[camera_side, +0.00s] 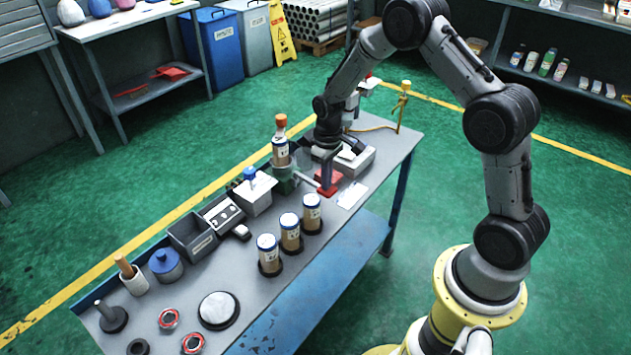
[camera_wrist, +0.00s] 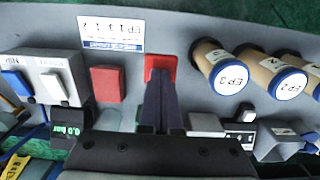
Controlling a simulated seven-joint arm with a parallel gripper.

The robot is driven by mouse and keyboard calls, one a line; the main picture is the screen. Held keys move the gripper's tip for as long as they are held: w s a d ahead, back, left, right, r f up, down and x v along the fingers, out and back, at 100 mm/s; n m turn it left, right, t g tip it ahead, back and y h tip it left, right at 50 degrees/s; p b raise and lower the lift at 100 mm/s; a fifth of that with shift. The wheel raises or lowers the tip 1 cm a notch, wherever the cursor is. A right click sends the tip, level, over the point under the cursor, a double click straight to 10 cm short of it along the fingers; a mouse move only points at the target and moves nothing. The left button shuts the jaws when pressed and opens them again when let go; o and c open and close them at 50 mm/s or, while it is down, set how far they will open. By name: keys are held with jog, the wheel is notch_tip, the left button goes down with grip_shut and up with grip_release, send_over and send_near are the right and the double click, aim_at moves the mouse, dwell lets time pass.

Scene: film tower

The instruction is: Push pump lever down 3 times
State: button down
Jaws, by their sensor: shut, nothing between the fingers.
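The pump lever shows as a pale rod ending in a red paddle (camera_side: 328,191) in the side view, beside the green pump body (camera_side: 284,180). In the wrist view the red paddle (camera_wrist: 160,62) shows just beyond my fingertips. My gripper (camera_side: 327,183) points down, with its fingers shut and empty, right over the paddle. In the wrist view the closed fingers (camera_wrist: 160,82) overlap the paddle and hide part of it. I cannot tell whether they touch it. A dark gauge (camera_wrist: 68,131) reads 0.0 bar in green.
A white switch box (camera_wrist: 53,82) and a red block (camera_wrist: 106,83) stand beside the lever. Several labelled canisters (camera_side: 290,232) stand nearby on the grey bench (camera_side: 255,270). A capped bottle (camera_side: 281,145) rises behind the lever. A white label card (camera_side: 352,195) lies to the right.

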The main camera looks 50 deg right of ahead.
jog(key=shift+w+f, duration=0.1)
jog(key=shift+f, duration=1.3)
jog(key=shift+r, duration=2.6)
jog(key=shift+f, duration=0.1)
jog(key=shift+f, duration=2.5)
jog(key=shift+r, duration=2.6)
